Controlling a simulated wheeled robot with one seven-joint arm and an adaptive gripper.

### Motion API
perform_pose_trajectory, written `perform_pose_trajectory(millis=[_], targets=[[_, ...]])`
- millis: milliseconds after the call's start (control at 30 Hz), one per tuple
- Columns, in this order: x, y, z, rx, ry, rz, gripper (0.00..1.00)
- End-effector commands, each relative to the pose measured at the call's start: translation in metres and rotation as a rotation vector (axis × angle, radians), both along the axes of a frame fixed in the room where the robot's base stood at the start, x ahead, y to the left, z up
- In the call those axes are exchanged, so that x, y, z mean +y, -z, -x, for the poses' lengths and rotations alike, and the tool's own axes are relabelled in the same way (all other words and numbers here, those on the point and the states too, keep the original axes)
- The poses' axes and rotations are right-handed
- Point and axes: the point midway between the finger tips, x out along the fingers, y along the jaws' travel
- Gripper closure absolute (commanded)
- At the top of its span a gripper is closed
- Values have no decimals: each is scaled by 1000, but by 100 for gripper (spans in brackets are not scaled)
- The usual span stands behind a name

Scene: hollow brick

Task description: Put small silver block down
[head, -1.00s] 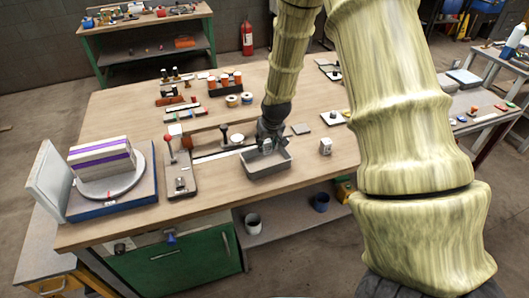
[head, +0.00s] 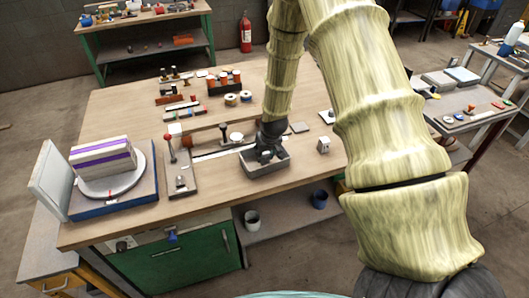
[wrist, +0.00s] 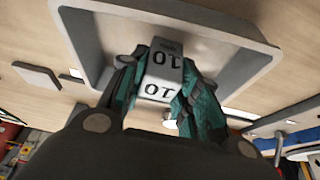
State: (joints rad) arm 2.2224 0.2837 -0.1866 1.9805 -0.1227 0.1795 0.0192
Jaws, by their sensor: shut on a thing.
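The small silver block (wrist: 163,68), marked with the number 10, is held between the dark green fingers of my gripper (wrist: 158,84) in the wrist view. In the head view my gripper (head: 268,155) points down into the open top of a shallow grey tray (head: 266,171) near the front edge of the wooden bench. The tray's rim also shows in the wrist view (wrist: 248,63). The block is over the tray's inside; I cannot tell whether it touches the bottom. In the head view my gripper hides the block.
Another small silver block (head: 324,145) stands on the bench right of the tray. Left of it are a plate with a red-knobbed lever (head: 181,180) and a blue-based scale-like stand (head: 112,195). Bare wood surrounds the tray's front.

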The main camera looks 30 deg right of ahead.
Motion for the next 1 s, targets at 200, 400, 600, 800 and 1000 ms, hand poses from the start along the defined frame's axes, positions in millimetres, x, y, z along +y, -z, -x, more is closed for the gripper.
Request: perform_pose_trajectory(millis=[200,400,600,800,1000], targets=[[0,3,0,0,0,0,66],[0,2,0,0,0,0,47],[0,2,0,0,0,0,47],[1,-6,1,-2,0,0,47],[2,-24,9,-2,0,0,47]])
